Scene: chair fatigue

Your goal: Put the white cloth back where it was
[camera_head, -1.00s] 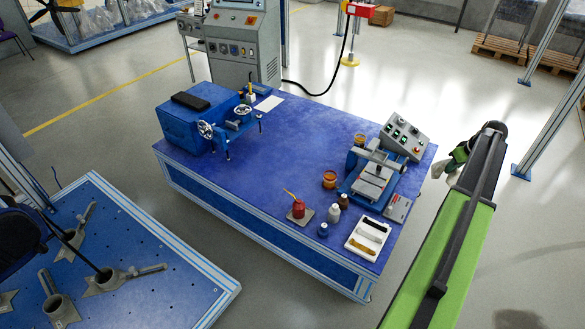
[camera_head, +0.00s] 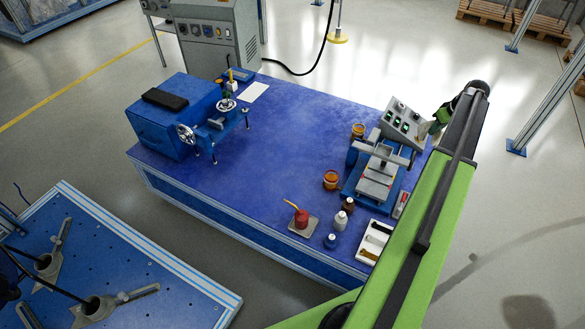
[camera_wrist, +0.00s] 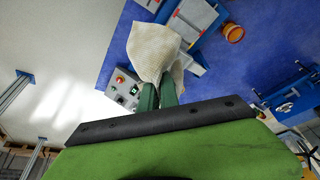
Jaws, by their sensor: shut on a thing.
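The white cloth (camera_wrist: 153,52) hangs from my gripper (camera_wrist: 158,92) in the wrist view, creamy and bunched at the fingertips. The green fingers are shut on it. In the wrist view the cloth overlaps the blue bench machine and the edge of the blue tabletop (camera_wrist: 235,70); the gap below it cannot be told. In the head view my gripper (camera_head: 438,118) is at the right side of the table, beside the grey control box (camera_head: 403,124). The cloth is mostly hidden there behind my arm.
The blue table (camera_head: 290,130) holds a press-like machine (camera_head: 376,175), orange-brown jars (camera_head: 331,180), small bottles (camera_head: 341,220), a red can (camera_head: 301,218) and a white tray (camera_head: 374,240). A blue lathe-like machine (camera_head: 180,115) stands at the left. The table's middle is clear.

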